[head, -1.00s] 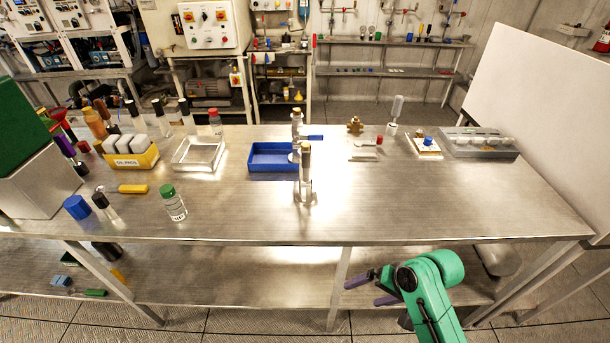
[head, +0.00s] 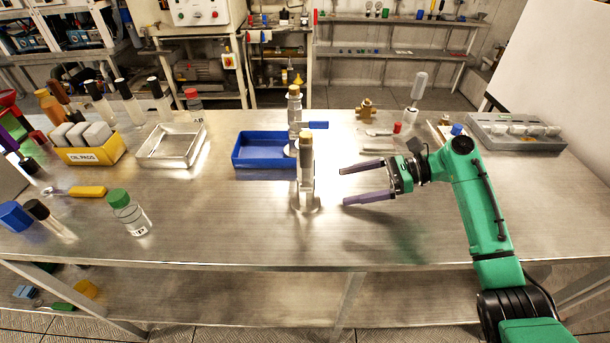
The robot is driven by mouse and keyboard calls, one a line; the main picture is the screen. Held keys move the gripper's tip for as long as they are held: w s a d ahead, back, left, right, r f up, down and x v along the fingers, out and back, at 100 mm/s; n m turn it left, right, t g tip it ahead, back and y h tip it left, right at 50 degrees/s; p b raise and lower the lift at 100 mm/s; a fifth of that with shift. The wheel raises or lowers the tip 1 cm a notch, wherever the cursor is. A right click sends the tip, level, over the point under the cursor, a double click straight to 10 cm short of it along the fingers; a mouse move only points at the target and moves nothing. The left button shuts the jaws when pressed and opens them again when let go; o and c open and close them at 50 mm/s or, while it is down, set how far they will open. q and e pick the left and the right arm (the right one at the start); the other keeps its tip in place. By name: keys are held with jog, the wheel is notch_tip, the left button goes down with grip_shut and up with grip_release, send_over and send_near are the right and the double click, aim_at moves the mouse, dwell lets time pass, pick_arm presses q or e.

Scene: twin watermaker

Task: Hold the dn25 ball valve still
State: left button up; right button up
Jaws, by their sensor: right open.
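The dn25 ball valve seems to be the upright steel piece with a blue lever (head: 318,125), standing at the right end of the blue tray; its lower part is partly hidden. A second upright metal piece with a tan top (head: 306,172) stands in front of it on a round foot. My right gripper (head: 344,186) is open and empty above the bench, fingers pointing left. Its fingertips are a little to the right of the front upright piece and apart from it. My left gripper is not in view.
The blue tray (head: 236,156) and a metal tray (head: 141,156) lie left of the uprights. A brass fitting (head: 366,108) and a grey rack (head: 520,144) stand at the back right. A green-capped bottle (head: 128,215) stands front left. The bench's front middle is clear.

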aim_at(311, 194)
jog(key=shift+s+a+f+b, duration=0.2)
jog(key=shift+s+a+b, duration=0.15)
jog(key=shift+a, duration=0.2)
jog(key=b+x, duration=0.1)
jog(key=x, duration=0.1)
jog(key=b+x, duration=0.2)
jog(key=shift+w+a+f, duration=0.1)
jog(key=shift+a+f, duration=0.15)
jog(key=shift+f, duration=0.05)
jog(key=a+p, duration=0.3)
jog(key=shift+a, duration=0.25)
jog(key=shift+a+f, duration=0.1)
jog(key=shift+a, duration=0.2)
jog(key=shift+f, duration=0.2)
grip_shut()
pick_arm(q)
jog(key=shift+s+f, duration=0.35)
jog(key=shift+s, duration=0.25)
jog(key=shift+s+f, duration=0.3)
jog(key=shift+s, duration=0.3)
